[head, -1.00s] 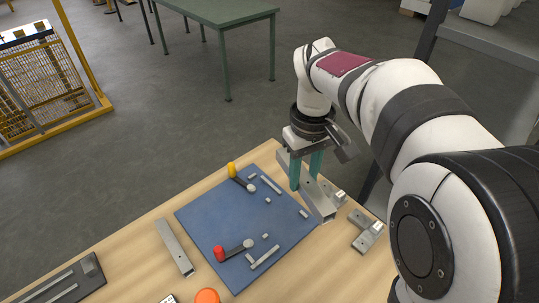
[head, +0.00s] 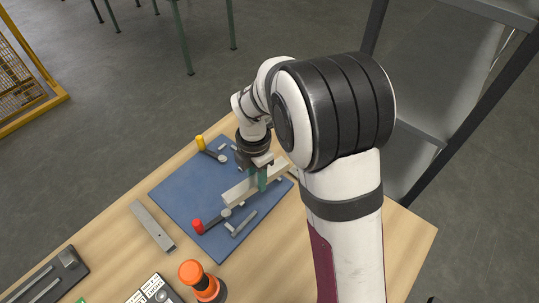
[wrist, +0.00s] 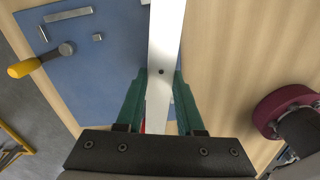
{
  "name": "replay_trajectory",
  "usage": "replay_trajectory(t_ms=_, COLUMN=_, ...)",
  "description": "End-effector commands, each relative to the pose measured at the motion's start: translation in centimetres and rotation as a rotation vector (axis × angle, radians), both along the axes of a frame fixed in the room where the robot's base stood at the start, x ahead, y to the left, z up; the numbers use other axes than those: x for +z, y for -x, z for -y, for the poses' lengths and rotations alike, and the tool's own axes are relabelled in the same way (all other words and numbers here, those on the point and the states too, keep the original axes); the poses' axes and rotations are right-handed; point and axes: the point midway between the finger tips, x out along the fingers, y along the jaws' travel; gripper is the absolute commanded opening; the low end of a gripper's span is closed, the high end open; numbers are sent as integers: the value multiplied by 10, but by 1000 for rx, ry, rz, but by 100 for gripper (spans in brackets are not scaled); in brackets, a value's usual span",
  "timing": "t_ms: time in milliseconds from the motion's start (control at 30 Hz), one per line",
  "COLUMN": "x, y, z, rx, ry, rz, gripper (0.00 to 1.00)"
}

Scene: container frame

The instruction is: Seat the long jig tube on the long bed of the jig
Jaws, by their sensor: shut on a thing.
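My gripper (head: 257,182) has its teal fingers shut on the long jig tube (head: 236,194), a pale square tube. The tube lies level across the view above the blue jig plate (head: 178,190), apparently raised off it. In the wrist view the tube (wrist: 165,45), with a small dark hole, runs between the fingers (wrist: 160,85). The jig carries a red-handled clamp (head: 198,227), a yellow-handled clamp (head: 201,143) and grey rails, one of them the near rail (head: 244,223). The tube and arm hide part of the plate, so I cannot tell which rails form the long bed.
A shorter grey tube (head: 152,227) lies on the wooden table left of the plate. A dark tray (head: 45,280) and an orange-topped object (head: 197,278) stand near the front. A grey shelf rack (head: 445,90) stands behind my arm. The table's right front is bare.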

Motion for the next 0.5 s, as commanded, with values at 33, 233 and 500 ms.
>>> replay_trajectory(t_ms=33, x=-8, y=2, z=-4, rx=75, ry=-1, rz=-3, gripper=0)
replay_trajectory(t_ms=233, x=-24, y=3, z=-9, rx=213, ry=-2, rz=1, gripper=0)
replay_trajectory(t_ms=500, x=-56, y=3, z=-9, rx=209, ry=-2, rz=0, gripper=0)
